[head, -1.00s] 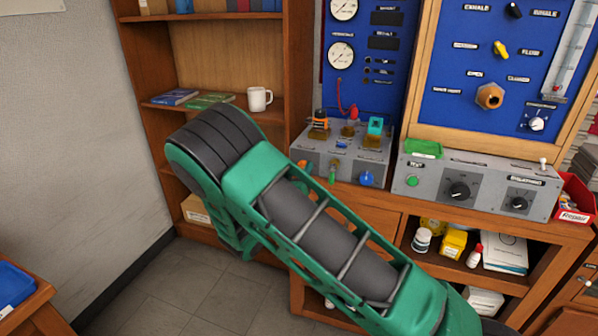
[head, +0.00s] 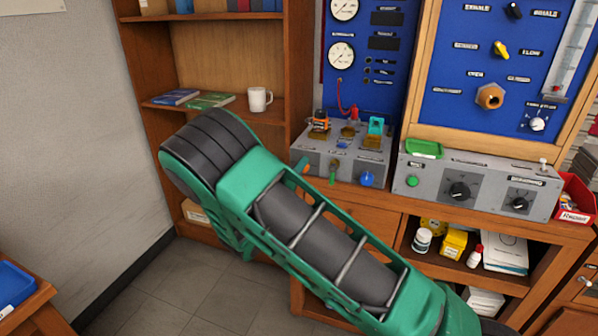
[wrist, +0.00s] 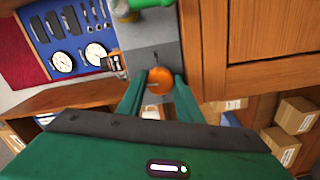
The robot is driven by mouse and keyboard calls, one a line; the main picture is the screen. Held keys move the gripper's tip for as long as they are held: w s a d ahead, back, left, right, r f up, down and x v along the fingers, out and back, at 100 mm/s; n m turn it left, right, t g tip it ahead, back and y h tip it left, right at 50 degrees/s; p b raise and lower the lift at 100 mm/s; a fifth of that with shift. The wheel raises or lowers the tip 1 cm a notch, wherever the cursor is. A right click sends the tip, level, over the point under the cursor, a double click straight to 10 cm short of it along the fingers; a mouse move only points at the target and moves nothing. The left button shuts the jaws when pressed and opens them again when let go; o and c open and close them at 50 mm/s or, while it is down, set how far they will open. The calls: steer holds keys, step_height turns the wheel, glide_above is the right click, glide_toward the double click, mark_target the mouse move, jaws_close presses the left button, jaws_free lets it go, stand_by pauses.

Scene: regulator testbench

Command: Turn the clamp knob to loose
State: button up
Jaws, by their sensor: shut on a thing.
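The orange clamp knob (wrist: 159,81) sits at the face of a grey box (head: 340,160) on the bench. In the wrist view the two green fingers of my gripper (wrist: 159,88) are on either side of the knob, shut on it. Any loose marking on the knob is not readable.
A green valve handle (head: 333,172) and a blue knob (head: 367,179) stick out of the same box to the right. Gauges (head: 341,55) hang on the blue panel above. A wooden shelf with a white mug (head: 260,99) stands to the left.

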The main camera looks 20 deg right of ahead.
steer(key=n, duration=1.9)
steer(key=shift+a+f, duration=0.2)
steer(key=shift+a, duration=0.15)
steer(key=shift+n, duration=0.4)
steer(key=o, duration=1)
steer(key=shift+w, duration=0.1)
steer(key=shift+o, duration=0.2)
steer(key=shift+d, duration=0.15)
